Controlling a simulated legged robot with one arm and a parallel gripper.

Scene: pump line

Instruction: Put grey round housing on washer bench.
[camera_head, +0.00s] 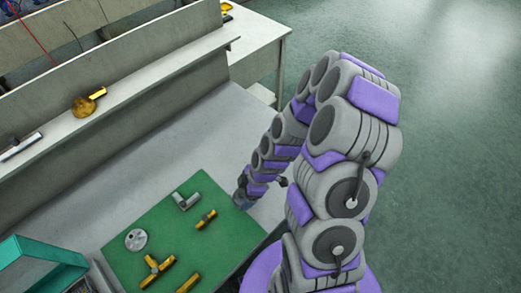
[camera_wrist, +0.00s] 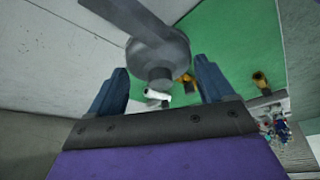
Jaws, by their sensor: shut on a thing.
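In the wrist view a dark grey round housing (camera_wrist: 160,52) with a straight pipe-like arm is between the two blue fingers of my gripper (camera_wrist: 160,72). The gripper is shut on it. In the head view the gripper (camera_head: 241,198) is low beside the right edge of a green mat, and the held housing is hidden there. The green mat (camera_head: 182,248) lies on a pale bench (camera_head: 80,225). A separate white bench (camera_head: 258,28) stands at the back; I cannot tell which bench is the washer bench.
A light grey disc (camera_head: 136,240), a grey elbow (camera_head: 186,201) and several brass fittings lie on the mat. A teal box (camera_head: 35,262) stands at the front left. A raised shelf (camera_head: 140,85) holds a brass valve (camera_head: 88,102). Open floor (camera_head: 450,130) is on the right.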

